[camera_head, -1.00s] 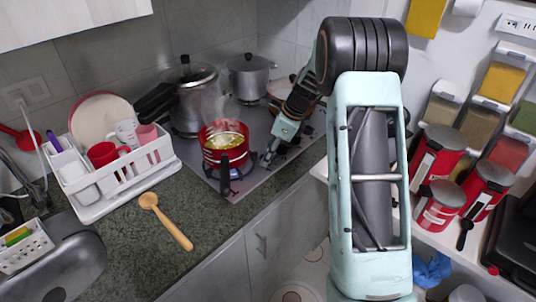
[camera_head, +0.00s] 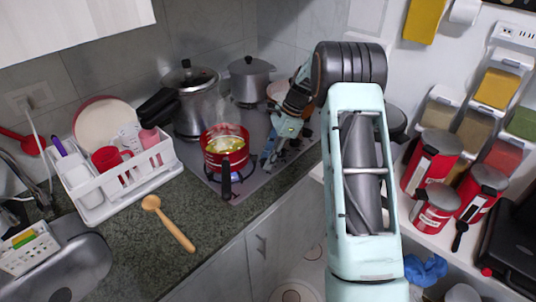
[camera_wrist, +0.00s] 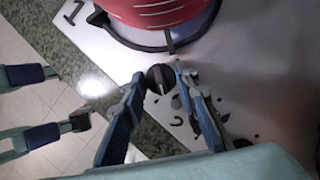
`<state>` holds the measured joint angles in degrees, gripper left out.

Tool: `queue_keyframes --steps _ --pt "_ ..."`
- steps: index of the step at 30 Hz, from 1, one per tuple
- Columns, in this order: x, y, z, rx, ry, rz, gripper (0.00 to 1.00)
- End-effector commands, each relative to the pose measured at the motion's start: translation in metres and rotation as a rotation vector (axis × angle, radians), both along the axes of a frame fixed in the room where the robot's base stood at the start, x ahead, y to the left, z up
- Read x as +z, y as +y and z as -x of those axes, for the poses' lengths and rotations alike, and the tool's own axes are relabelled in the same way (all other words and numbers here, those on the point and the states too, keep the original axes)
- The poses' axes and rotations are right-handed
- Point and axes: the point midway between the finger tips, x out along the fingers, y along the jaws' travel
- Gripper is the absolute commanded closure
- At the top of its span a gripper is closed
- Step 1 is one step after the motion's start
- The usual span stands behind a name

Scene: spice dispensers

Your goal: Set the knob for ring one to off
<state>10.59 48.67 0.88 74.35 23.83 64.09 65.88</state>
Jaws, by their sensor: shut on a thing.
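A round black knob (camera_wrist: 159,80) with a raised grip bar sits on the pale cooktop (camera_wrist: 222,72) in the wrist view. The blue fingertips of my gripper (camera_wrist: 160,75) are closed around its two sides. In the head view my gripper (camera_head: 270,157) is low at the cooktop's front right, just right of the red pot (camera_head: 222,163); the knob is hidden there. A dark "1" mark is printed near the cooktop's corner in the wrist view. Other dark marks near the knob are partly covered by a finger, so its setting is unclear.
The steaming pot's base (camera_wrist: 160,38) is close beyond the fingers. A pressure cooker (camera_head: 198,105) and a grey pot (camera_head: 250,80) stand behind. A wooden spoon (camera_head: 168,222) and dish rack (camera_head: 95,207) are to the left. Red canisters (camera_head: 432,162) stand right.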

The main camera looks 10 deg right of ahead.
Motion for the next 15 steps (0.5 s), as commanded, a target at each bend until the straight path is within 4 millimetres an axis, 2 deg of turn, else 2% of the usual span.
queue_keyframes --steps 6,15 --pt "0.0016 0.0009 -0.0016 0.134 -0.001 -0.001 0.96" --pt "0.001 0.0012 -0.002 0.224 -0.002 -0.001 0.96"
